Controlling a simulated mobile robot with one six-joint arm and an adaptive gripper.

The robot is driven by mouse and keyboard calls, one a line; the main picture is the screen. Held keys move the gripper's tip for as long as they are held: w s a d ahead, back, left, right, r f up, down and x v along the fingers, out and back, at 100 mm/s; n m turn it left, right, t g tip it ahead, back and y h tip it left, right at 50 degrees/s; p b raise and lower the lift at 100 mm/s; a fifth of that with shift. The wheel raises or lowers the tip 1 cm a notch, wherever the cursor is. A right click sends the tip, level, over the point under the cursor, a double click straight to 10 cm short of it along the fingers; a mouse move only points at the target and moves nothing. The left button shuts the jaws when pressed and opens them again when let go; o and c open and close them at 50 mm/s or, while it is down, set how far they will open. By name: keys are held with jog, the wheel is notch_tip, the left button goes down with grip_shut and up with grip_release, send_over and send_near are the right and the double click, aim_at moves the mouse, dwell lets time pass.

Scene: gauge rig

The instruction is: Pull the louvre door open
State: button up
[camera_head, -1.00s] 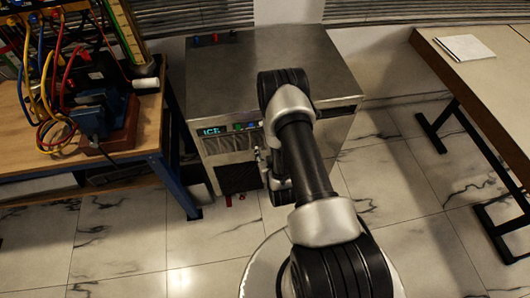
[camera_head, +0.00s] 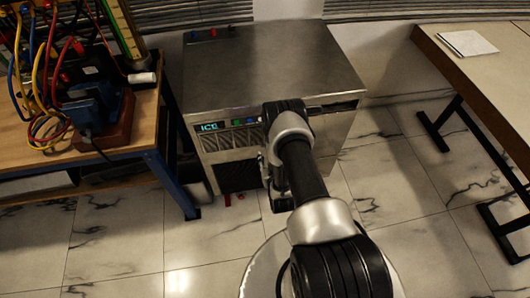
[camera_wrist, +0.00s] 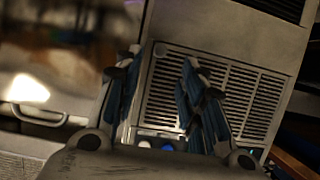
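The louvre door (camera_head: 222,146) is a slatted metal panel on the front of a steel ice machine (camera_head: 268,65), below its lit display. In the wrist view the louvre door (camera_wrist: 215,95) fills the middle and right, tilted, and looks closed or nearly so. My gripper (camera_wrist: 160,98) has its two blue-padded fingers apart, one near the panel's left edge and one in front of the slats. I see nothing held between them, and cannot tell whether they touch the panel. In the head view my arm hides most of the gripper and the right part of the front.
A wooden bench (camera_head: 140,120) with cables and instruments stands left of the machine. A table (camera_head: 480,75) with a paper (camera_head: 468,43) stands at the right. Marble floor (camera_head: 385,200) lies clear between machine and table. Small red things lie on the floor by the machine's base.

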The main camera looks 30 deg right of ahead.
aim_at(264, 147)
jog(key=b+x, duration=0.2)
jog(key=x, duration=0.4)
jog(key=shift+w+f, duration=0.1)
jog(key=shift+w, duration=0.2)
grip_shut()
dwell(0.4)
